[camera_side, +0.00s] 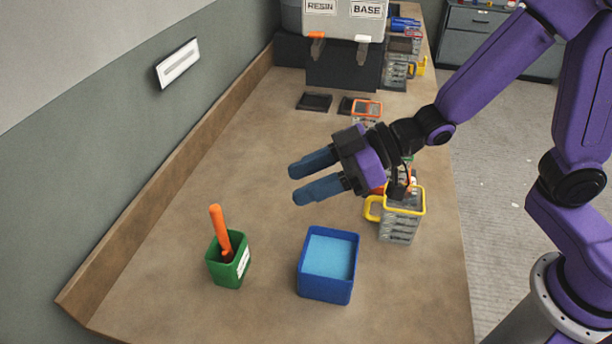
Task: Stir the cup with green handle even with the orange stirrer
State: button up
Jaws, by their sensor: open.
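The orange stirrer (218,226) stands tilted in a green square holder (218,270) with a white label, at the lower left. My gripper (300,183) is open and empty, its blue fingers apart and pointing left above the table, up and to the right of the stirrer. A bit of green (408,160) shows behind my gripper's wrist; it may be the green-handled cup, but most of it is hidden and I cannot tell.
A blue box (312,286) with a light blue inside stands right of the holder. A clear cup with yellow rim and handle (400,228) stands near the right edge. An orange-rimmed cup (367,110) and a resin dispenser (345,22) are farther back. The table's left side is clear.

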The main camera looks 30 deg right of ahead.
jog(key=x, duration=1.7)
jog(key=shift+a+r, duration=0.2)
jog(key=shift+a, duration=0.3)
jog(key=shift+w, duration=0.1)
grip_shut()
notch_tip(320, 180, up, 11)
dwell(0.8)
